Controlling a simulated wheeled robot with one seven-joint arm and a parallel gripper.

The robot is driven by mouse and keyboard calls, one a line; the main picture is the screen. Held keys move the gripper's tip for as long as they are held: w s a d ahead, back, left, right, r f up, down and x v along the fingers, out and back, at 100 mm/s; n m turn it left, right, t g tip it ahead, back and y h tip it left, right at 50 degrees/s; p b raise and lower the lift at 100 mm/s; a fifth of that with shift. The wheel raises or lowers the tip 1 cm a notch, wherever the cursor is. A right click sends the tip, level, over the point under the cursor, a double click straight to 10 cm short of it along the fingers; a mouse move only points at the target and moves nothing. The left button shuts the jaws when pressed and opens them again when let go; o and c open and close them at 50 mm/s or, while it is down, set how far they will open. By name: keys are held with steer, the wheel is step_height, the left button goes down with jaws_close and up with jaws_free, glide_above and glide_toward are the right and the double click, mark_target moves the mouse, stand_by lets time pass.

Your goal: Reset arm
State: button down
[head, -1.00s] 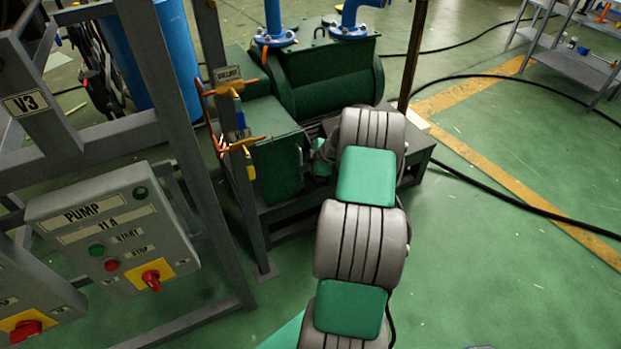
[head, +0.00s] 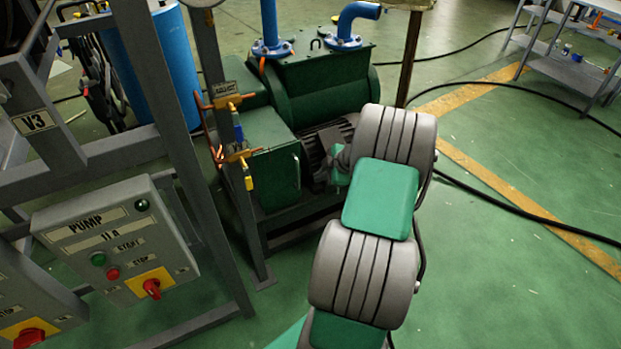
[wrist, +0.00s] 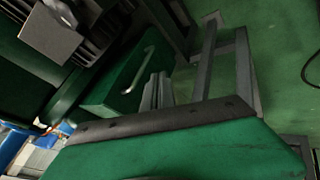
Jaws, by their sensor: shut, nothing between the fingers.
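My arm (head: 365,260) rises from the bottom of the head view, with grey ribbed joints and green covers. Its upper end is in front of the green pump unit. I cannot make out my gripper's fingers in either view; the nearest arm joint hides what lies behind it. The wrist view looks down past a finned motor with a grey box (wrist: 52,34) and a green housing with a metal handle (wrist: 140,72). A large green surface with a dark edge strip fills the bottom of that view; I cannot tell what it belongs to.
The green pump unit (head: 322,88) with blue pipes (head: 268,30) stands behind the arm. A grey frame (head: 190,150) with valves and the pump control panel (head: 115,240) is at left. Black cables cross the floor. Green floor (head: 500,270) at right is mostly clear; shelves (head: 565,55) stand beyond.

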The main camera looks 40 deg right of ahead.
steer(key=a+r+m+g+p, duration=0.35)
steer(key=a+r+p, duration=0.85)
steer(key=a+r, duration=1.05)
steer(key=s+a+r+m+h+p, duration=0.1)
steer(key=s+a+r+m+p, duration=0.6)
steer(key=s+a+r, duration=0.4)
steer(key=s+r+p, duration=0.1)
steer(key=s+r, duration=0.1)
steer(key=s, duration=0.1)
steer(key=shift+s+a+r+m+h, duration=0.25)
steer(key=shift+a+r+m+h, duration=0.05)
steer(key=shift+a+m, duration=0.1)
steer(key=c, duration=2.1)
jaws_free()
steer(key=shift+g, duration=0.25)
steer(key=shift+c, duration=0.2)
